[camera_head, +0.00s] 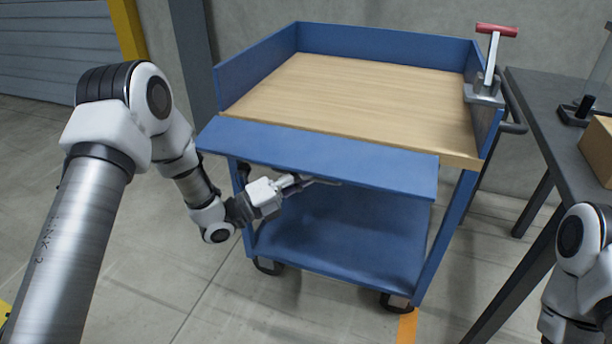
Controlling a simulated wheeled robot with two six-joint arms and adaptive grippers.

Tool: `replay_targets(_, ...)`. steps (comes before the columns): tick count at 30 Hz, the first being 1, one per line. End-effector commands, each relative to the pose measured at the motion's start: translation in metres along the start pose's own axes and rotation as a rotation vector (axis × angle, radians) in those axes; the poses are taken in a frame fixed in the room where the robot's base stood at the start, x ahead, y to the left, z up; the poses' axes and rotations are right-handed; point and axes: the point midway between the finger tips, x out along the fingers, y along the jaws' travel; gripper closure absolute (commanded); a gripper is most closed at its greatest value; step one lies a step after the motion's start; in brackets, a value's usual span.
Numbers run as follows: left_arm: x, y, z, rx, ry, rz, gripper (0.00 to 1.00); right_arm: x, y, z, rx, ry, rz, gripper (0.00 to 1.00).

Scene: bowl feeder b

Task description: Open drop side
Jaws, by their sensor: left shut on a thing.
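The drop side (320,155) is the blue front panel of the cart. It is swung down and outward from the front edge of the wooden deck (350,97), leaving that edge without a raised wall. My left gripper (312,182) is at the panel's outer edge, near its middle and slightly below it. It is shut on the drop side; the exact contact, partly under the panel, is hard to see. My right gripper is out of the picture; only part of my right arm shows at the lower right.
The cart's other blue walls (385,45) stand upright around the empty deck. A red-handled clamp (490,75) sits on the right wall. A dark table (550,110) with a cardboard box (597,150) stands close at right. The lower shelf (345,235) is empty.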

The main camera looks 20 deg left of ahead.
Motion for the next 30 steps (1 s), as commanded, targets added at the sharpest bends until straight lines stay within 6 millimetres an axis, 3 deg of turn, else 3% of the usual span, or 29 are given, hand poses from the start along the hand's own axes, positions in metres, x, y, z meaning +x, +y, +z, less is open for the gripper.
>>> replay_targets(9, 0.0, -0.024, 0.0, -0.127, 0.002, 0.131, 1.0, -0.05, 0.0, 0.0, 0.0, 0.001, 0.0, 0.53)
replay_targets(20, -0.002, -0.019, -0.002, -0.148, 0.002, 0.154, 1.0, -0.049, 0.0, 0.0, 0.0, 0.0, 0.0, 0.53)
replay_targets(21, -0.002, -0.019, -0.002, -0.148, 0.002, 0.154, 0.75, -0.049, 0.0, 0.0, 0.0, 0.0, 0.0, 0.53)
replay_targets(22, -0.002, -0.019, -0.002, -0.148, 0.002, 0.154, 0.64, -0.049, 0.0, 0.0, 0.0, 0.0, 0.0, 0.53)
replay_targets(30, -0.002, -0.019, -0.002, -0.147, 0.002, 0.153, 0.63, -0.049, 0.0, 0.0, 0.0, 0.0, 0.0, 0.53)
